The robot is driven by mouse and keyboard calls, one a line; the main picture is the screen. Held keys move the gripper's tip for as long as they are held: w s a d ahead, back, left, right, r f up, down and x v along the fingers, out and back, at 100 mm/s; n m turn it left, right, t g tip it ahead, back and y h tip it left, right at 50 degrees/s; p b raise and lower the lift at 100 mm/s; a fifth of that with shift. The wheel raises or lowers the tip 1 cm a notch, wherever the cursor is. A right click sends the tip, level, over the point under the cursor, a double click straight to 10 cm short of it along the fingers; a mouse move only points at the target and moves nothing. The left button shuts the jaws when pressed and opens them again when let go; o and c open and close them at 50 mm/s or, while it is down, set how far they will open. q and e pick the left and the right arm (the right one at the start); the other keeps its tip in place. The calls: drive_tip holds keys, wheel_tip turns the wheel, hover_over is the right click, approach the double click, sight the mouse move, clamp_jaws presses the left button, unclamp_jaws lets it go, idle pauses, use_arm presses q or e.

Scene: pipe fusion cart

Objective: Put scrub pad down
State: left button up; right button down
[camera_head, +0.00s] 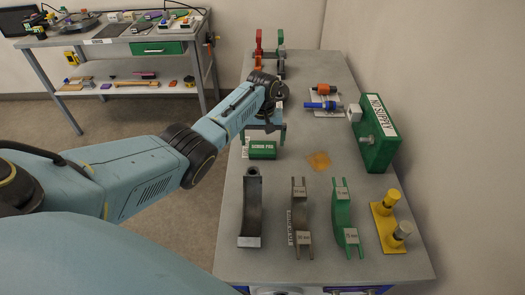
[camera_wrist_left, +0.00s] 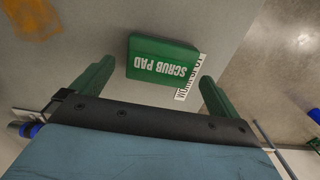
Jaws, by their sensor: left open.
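The scrub pad (camera_head: 262,150) is a green block with a white label, lying on the grey cart top near its left edge. My left gripper (camera_head: 265,134) is just behind it in the head view, with its green fingers apart. In the left wrist view, the scrub pad (camera_wrist_left: 162,60) lies beyond the open fingers of my left gripper (camera_wrist_left: 158,74), with clear gaps on both sides. A white printed label (camera_wrist_left: 190,78) shows on the surface beside the pad, partly covered by it. My right gripper is not in view.
An orange stain (camera_head: 319,160) marks the cart top right of the pad. Curved grey (camera_head: 251,205), brown-grey (camera_head: 300,215) and green (camera_head: 343,215) pieces stand in front. A green labelled box (camera_head: 376,140) and yellow fixture (camera_head: 388,225) stand right. A workbench (camera_head: 110,35) is far left.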

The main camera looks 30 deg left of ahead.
sight(262, 147)
use_arm(q)
wheel_tip(262, 147, down, 4)
drive_tip(key=shift+s+r+b, duration=0.1)
drive_tip(key=shift+b, duration=0.3)
drive_tip(key=c, duration=1)
